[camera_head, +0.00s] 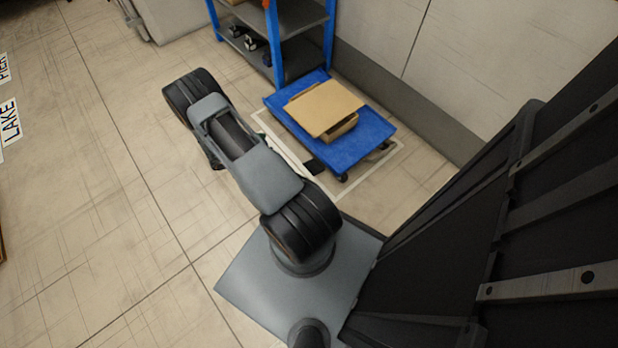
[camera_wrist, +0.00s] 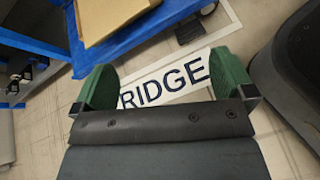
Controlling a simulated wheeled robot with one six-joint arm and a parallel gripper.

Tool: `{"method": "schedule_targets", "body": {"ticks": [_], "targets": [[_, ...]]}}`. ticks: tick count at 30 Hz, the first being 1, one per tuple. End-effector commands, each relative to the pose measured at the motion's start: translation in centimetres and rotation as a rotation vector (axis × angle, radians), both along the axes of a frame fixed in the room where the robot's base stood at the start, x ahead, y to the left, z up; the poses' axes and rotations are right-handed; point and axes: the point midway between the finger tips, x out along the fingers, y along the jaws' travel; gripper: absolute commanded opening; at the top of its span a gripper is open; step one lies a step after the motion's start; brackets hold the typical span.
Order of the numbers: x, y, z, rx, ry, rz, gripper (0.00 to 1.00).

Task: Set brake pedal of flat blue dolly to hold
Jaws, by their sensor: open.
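The flat blue dolly (camera_head: 365,147) stands on the floor within a pale outlined rectangle, with a cardboard box on top. Its blue deck edge (camera_wrist: 135,38) shows at the top left of the wrist view. A small dark pedal (camera_head: 314,167) sticks out low from the dolly's near left side; it seems to be the dark pad (camera_wrist: 190,32) at the top of the wrist view. I cannot tell its setting. My gripper (camera_wrist: 165,72) is open and empty, its two green fingers spread over the floor label, apart from the pedal. In the head view my arm hides the gripper.
A cardboard box (camera_head: 325,106) lies on the deck. A blue-posted shelf (camera_head: 300,17) stands just behind the dolly, by the wall. A white floor label reading "RIDGE" (camera_wrist: 165,80) lies below my fingers.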

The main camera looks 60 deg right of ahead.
Motion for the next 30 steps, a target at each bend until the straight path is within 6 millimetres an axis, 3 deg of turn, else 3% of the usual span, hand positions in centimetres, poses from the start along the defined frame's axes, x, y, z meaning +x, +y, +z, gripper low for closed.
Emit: {"method": "schedule_targets", "body": {"ticks": [1, 3, 6, 9, 12, 17, 30], "targets": [[-1.1, -0.4, -5.2, -0.003, 0.053, 0.036, 1.00], [-2.2, -0.9, -9.2, -0.009, 0.108, 0.085, 1.00], [-3.6, -1.3, -13.8, -0.009, 0.167, 0.144, 1.00], [-4.8, -1.4, -17.0, -0.007, 0.208, 0.188, 1.00], [-5.7, -1.5, -19.0, -0.005, 0.234, 0.217, 1.00], [-6.5, -2.4, -20.7, -0.002, 0.251, 0.233, 1.00], [-8.9, -9.4, -23.9, -0.001, 0.250, 0.233, 1.00]]}}
